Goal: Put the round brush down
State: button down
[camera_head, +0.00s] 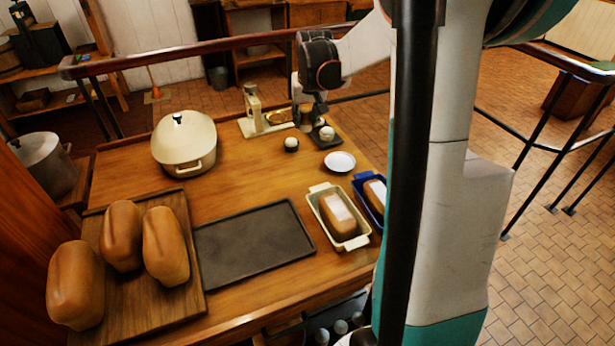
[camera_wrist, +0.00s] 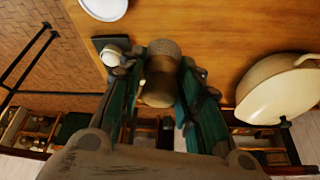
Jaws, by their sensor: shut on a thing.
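My gripper (camera_head: 312,108) is at the far right end of the wooden table, above or close to its top. In the wrist view, my gripper (camera_wrist: 160,100) has its two fingers shut on the round brush (camera_wrist: 160,72), a brownish cylinder with a wide rounded far end. In the head view the brush is largely hidden by the fingers. I cannot tell whether it touches the table.
A cream stand (camera_head: 252,105) is left of my gripper. A dark square pad with a white object (camera_head: 327,133), a small dark-and-white ball (camera_head: 291,144) and a white plate (camera_head: 339,161) are close by. A lidded cream pot (camera_head: 184,145) is farther left.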

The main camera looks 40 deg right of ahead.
jog(key=shift+s+d, duration=0.1)
jog(key=shift+d, duration=0.2)
notch_tip(320, 180, down, 20)
jog(key=b, duration=0.6)
jog(key=shift+r, duration=0.2)
jog(key=shift+f+b, duration=0.15)
jog(key=shift+b, duration=0.2)
jog(key=c, duration=1.2)
grip_release()
jog(key=shift+o, duration=0.2)
jog(key=shift+r, duration=0.2)
jog(key=p+v, duration=0.4)
jog(key=v, duration=0.8)
